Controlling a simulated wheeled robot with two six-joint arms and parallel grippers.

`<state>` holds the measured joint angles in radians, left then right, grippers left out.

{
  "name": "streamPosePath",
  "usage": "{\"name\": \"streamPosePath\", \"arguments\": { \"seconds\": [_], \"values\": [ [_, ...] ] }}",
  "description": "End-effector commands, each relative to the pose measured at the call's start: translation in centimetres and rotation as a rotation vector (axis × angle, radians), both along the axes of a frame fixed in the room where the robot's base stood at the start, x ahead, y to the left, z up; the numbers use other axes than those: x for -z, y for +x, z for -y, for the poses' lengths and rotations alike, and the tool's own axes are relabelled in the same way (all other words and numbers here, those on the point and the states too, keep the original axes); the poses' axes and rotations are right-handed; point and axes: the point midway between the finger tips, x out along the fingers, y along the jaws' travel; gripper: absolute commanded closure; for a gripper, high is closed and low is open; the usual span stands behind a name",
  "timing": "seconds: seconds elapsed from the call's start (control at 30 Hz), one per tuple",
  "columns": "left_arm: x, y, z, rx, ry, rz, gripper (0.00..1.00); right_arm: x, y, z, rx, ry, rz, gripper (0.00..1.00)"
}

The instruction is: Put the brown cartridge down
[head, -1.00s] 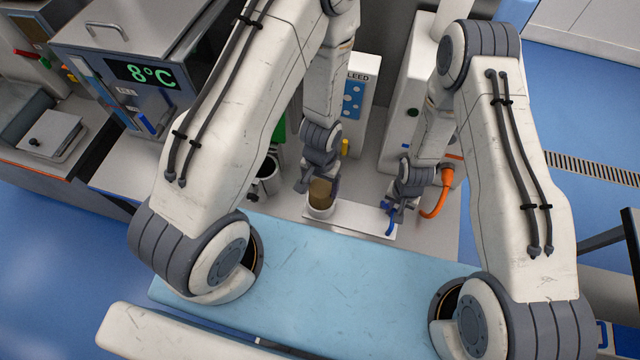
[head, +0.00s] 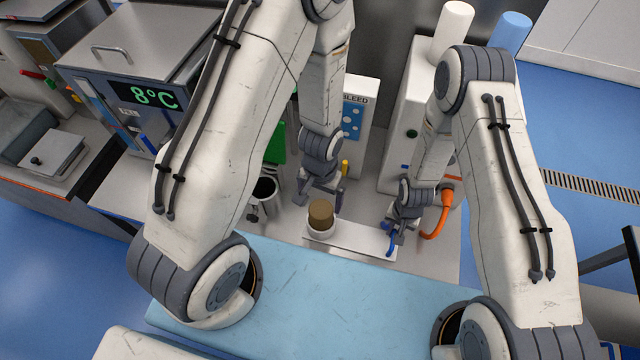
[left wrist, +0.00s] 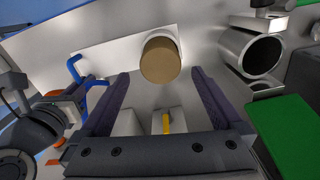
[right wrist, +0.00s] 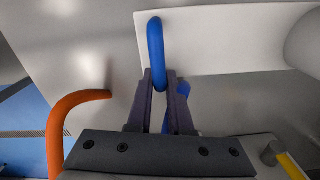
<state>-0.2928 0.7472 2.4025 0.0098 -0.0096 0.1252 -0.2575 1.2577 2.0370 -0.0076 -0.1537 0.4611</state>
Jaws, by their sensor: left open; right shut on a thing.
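The brown cartridge (head: 320,212) stands upright in a white round holder (head: 320,230) at the left end of a white plate (head: 352,238). It also shows in the left wrist view (left wrist: 160,60), ahead of the open fingers. My left gripper (head: 319,198) is open, behind the cartridge and apart from it. My right gripper (head: 394,228) is shut on a blue handle (right wrist: 156,50) at the right end of the plate, seen between its fingers in the right wrist view.
A metal cup (head: 263,190) stands left of the plate, with a green panel (head: 276,143) behind it. An orange hose (head: 441,214) curves right of my right gripper. A yellow peg (left wrist: 166,122) stands near my left gripper. The pale blue surface (head: 300,290) in front is clear.

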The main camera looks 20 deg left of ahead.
Motion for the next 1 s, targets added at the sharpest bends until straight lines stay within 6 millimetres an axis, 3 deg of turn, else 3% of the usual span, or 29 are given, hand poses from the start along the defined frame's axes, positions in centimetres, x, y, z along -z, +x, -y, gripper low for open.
{"name": "streamPosePath", "arguments": {
  "seconds": [0.1,0.3,0.67,0.83,1.0],
  "values": [
    [-2.7,0.1,0.0,0.0,0.0,0.007,0.0,0.0,0.0,0.0,0.002,0.0,0.001,1.0],
    [-5.9,0.1,0.0,0.0,0.0,0.005,0.0,0.0,0.0,0.0,0.002,0.0,0.001,1.0],
    [-9.4,-0.4,0.8,0.033,-0.002,0.008,0.0,0.0,0.0,0.0,0.002,0.0,0.001,1.0],
    [-13.9,-2.4,3.0,0.139,-0.018,0.023,0.0,0.0,0.0,0.0,0.002,0.0,0.001,1.0],
    [-18.9,-6.3,5.0,0.28,-0.044,0.029,0.0,0.0,0.0,0.0,0.002,0.0,0.001,1.0]
  ]
}}
